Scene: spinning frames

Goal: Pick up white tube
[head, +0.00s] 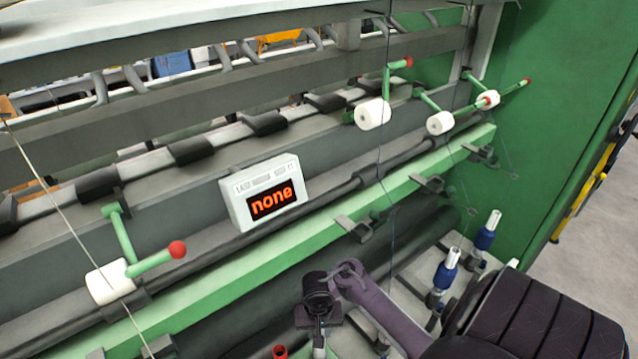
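Several white cylinders sit on green arms of the spinning frame: one at the left (110,282), one at the upper middle (372,113), and two further right (440,122) (487,99). Two upright bobbins with white tops and blue yarn (447,270) (487,232) stand at the lower right. I cannot tell which of these is the white tube. My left gripper is out of view.
A white box with a display reading "none" (262,192) is fixed on the frame. A green rail (230,265) runs diagonally across. Red-tipped handles stick out, and thin threads hang down. A green end panel (560,110) closes the right side, with grey floor beyond.

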